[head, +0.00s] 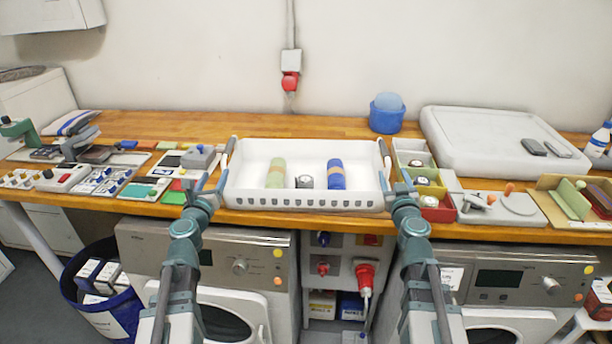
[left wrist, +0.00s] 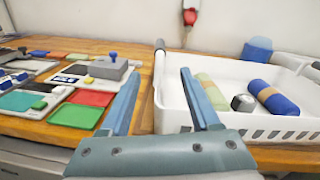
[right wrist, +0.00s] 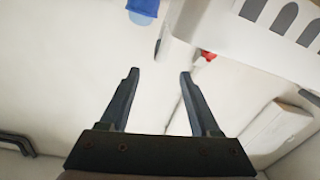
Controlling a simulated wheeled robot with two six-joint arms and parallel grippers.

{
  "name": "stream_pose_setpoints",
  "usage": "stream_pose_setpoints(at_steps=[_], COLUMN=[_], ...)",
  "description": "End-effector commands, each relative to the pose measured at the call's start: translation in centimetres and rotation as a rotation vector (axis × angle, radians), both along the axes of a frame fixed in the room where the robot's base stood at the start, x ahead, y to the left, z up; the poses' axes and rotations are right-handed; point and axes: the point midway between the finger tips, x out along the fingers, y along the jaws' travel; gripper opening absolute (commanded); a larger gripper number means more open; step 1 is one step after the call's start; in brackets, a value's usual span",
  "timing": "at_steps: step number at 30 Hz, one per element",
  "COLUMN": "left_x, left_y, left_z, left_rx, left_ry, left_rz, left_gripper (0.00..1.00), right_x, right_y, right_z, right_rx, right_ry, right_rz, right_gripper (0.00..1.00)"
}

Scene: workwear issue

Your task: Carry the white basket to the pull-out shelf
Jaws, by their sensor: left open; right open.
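The white basket (head: 300,200) stands upright on the wooden worktop, with dark handles at its two ends. It holds a green roll (head: 276,172), a blue roll (head: 337,174) and a small dark-and-white item (head: 304,182). My left gripper (head: 211,181) is open at the basket's left end; in the left wrist view its fingers (left wrist: 159,76) show on either side of the left wall. My right gripper (head: 396,181) is open at the right end; the right wrist view shows its empty fingers (right wrist: 157,76) near the basket (right wrist: 215,30). I cannot make out a pull-out shelf.
Colored trays and devices (head: 110,178) crowd the worktop (head: 230,125) left of the basket. A divided box (head: 437,213) stands close on its right, with a blue tub (head: 386,115) and a large white case (head: 490,140) behind. Machines (head: 225,255) stand below. The strip behind the basket is clear.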

Motion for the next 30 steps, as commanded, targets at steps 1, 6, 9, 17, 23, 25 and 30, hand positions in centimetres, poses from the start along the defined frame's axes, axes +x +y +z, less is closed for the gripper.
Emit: stream_pose_setpoints(at_steps=[1, 6, 9, 17, 23, 25, 30], left_x=[0.4, 2.0, 3.5, 8.4, 11.9, 12.8, 13.6], left_y=[0.0, -0.1, -0.1, -0.4, -0.5, -0.5, -0.6], left_z=[0.0, 0.0, 0.0, 0.0, 0.0, 0.0, 0.0], left_rx=[0.0, 0.001, 0.001, 0.001, 0.001, 0.001, 0.001], left_ry=[0.0, 0.0, 0.0, 0.001, 0.001, 0.001, 0.001], left_rz=[0.0, -0.001, -0.001, -0.001, 0.0, 0.0, 0.001], left_gripper=[0.63, 0.63, 0.63, 0.63, 0.63, 0.63, 0.63], right_x=[0.4, 2.1, 3.5, 8.4, 11.9, 12.8, 13.6], right_y=[0.0, -0.1, -0.1, -0.4, -0.6, -0.6, -0.6], right_z=[0.0, 0.0, 0.0, 0.0, 0.0, 0.0, 0.0], right_rx=[0.0, 0.0, 0.0, 0.0, 0.0, 0.0, 0.0], right_ry=[0.0, 0.0, 0.0, 0.0, 0.0, 0.0, 0.0], right_rz=[0.0, 0.001, 0.001, 0.0, -0.001, -0.001, -0.001], right_gripper=[0.63, 0.63, 0.63, 0.63, 0.63, 0.63, 0.63])
